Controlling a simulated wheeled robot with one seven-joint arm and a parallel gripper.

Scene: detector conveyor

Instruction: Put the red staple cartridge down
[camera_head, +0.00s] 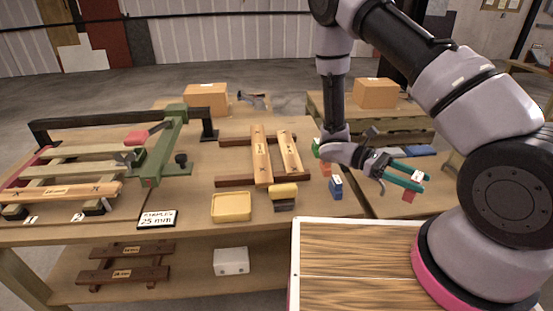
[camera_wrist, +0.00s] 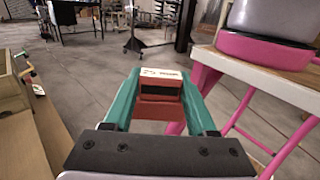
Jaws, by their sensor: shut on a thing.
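The red staple cartridge (camera_wrist: 160,88) sits between the teal fingers of my gripper in the wrist view. It bears a white label on top and a dark slot. In the head view the cartridge (camera_head: 409,196) shows as a small red piece below my gripper (camera_head: 405,178), which is shut on it. My gripper is at the right, in the air around the gap between the worktable (camera_head: 270,235) and the table on the right (camera_head: 437,203). Nothing is seen touching the cartridge from below.
Small green (camera_head: 316,147), orange (camera_head: 325,168) and blue (camera_head: 336,188) blocks stand on the worktable's right side. A yellow tray (camera_head: 231,216) and a sign reading STAPLES 25 mm (camera_head: 157,219) are at the front. A green-framed tool (camera_head: 165,145) stands over slats at the left.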

